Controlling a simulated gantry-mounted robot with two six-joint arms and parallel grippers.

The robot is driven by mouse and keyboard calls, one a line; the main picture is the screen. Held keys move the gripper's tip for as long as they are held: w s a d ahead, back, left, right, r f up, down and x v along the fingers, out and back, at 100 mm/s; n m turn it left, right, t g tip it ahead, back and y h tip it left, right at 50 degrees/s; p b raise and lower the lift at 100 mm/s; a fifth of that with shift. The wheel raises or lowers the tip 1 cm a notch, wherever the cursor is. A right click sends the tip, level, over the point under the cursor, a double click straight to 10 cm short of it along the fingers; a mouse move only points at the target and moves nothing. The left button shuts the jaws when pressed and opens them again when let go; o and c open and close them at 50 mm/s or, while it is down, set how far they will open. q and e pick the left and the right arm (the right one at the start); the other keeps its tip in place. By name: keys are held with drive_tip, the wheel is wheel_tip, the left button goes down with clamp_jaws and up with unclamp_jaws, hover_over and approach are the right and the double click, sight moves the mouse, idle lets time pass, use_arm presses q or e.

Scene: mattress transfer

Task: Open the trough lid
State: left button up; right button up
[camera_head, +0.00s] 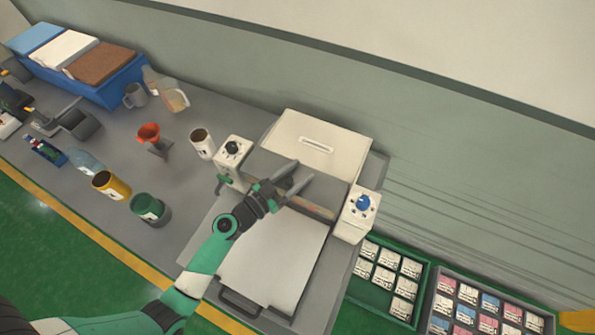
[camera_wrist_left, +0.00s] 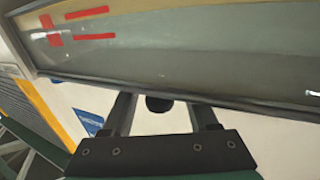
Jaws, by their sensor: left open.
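The machine has a grey trough lid (camera_head: 268,164) spanning between two white end blocks. In the left wrist view a long grey panel (camera_wrist_left: 200,50) with red markings and a dark lower edge crosses the top. My left gripper (camera_head: 303,175) is over the middle of the trough, with its fingers open. In the left wrist view its two fingers (camera_wrist_left: 162,112) are spread and point at the panel's dark edge, with a dark round thing (camera_wrist_left: 158,103) between them. I cannot tell whether they touch the panel. My right gripper is not in view.
The left end block (camera_head: 236,155) has a black knob and the right one (camera_head: 358,214) a blue knob. A white back cover (camera_head: 318,143) stands behind. Cups, a green container (camera_head: 150,209) and blue bins (camera_head: 115,88) stand left. Card trays (camera_head: 470,280) lie right.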

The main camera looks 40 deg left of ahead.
use_arm(q)
drive_tip(key=shift+c, duration=0.3)
clamp_jaws()
idle(1.1)
